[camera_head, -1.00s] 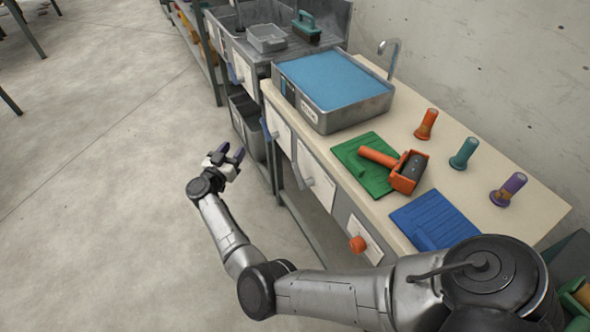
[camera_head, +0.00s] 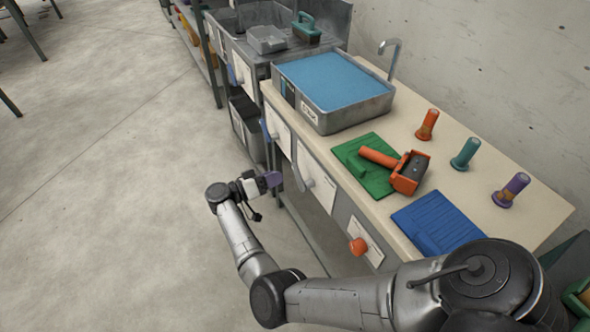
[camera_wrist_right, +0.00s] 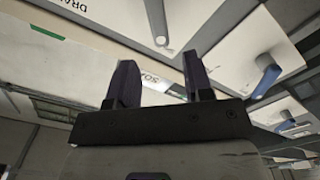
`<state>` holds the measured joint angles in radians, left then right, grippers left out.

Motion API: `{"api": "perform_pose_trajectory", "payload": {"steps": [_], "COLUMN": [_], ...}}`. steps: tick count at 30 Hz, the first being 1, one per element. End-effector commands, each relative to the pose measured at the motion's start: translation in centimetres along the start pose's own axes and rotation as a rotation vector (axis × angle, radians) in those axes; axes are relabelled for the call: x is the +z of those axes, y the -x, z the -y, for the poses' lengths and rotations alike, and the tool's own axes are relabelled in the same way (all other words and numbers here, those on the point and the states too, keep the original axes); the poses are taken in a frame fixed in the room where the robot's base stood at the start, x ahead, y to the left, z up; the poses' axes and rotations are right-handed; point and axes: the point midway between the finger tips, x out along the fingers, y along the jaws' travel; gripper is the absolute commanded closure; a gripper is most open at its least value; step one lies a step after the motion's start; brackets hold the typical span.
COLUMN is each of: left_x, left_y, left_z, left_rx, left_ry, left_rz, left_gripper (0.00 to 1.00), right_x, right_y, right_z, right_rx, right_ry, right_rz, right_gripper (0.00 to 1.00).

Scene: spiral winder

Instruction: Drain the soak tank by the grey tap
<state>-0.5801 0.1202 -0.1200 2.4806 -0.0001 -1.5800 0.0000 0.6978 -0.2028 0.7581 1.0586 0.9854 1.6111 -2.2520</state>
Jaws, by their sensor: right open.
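The soak tank (camera_head: 335,88) is a grey metal basin full of blue liquid on the bench top. The grey tap (camera_head: 308,181) is a lever on a white plate on the bench front. In the right wrist view the grey tap (camera_wrist_right: 160,28) hangs at the top, beside partly cut-off lettering. My right gripper (camera_head: 273,180) is open and empty, in front of the bench front and to the left of the grey tap, apart from it. Its two dark fingers (camera_wrist_right: 160,82) point towards the bench front. My left gripper is out of view.
A blue lever (camera_head: 268,131) and an orange knob (camera_head: 357,246) flank the grey tap; the blue lever also shows in the wrist view (camera_wrist_right: 266,78). An orange roller tool (camera_head: 408,172) lies on a green mat (camera_head: 366,182). Open floor lies left.

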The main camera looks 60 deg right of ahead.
Motion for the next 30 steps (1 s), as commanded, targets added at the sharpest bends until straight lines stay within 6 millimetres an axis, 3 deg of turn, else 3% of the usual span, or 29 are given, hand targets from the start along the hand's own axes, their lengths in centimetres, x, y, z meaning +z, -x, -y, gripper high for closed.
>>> {"api": "perform_pose_trajectory", "payload": {"steps": [3,12,18,29,30], "left_x": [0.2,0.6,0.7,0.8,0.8], "left_y": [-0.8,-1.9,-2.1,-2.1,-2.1], "left_z": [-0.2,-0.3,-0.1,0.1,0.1], "left_rx": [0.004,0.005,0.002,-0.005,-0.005], "left_ry": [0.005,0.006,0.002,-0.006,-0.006], "left_rz": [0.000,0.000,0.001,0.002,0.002], "left_gripper": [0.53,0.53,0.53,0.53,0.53], "right_x": [0.2,0.1,0.0,-0.1,-0.1], "right_y": [-2.4,-6.3,-7.5,-7.7,-7.7], "right_z": [0.1,0.1,0.1,0.0,0.0], "right_rx": [0.004,0.001,0.000,-0.001,-0.001], "right_ry": [-0.004,-0.003,-0.003,-0.002,-0.002], "right_rz": [-0.001,-0.001,-0.001,-0.001,-0.001], "right_gripper": [0.53,0.53,0.53,0.53,0.57]}}
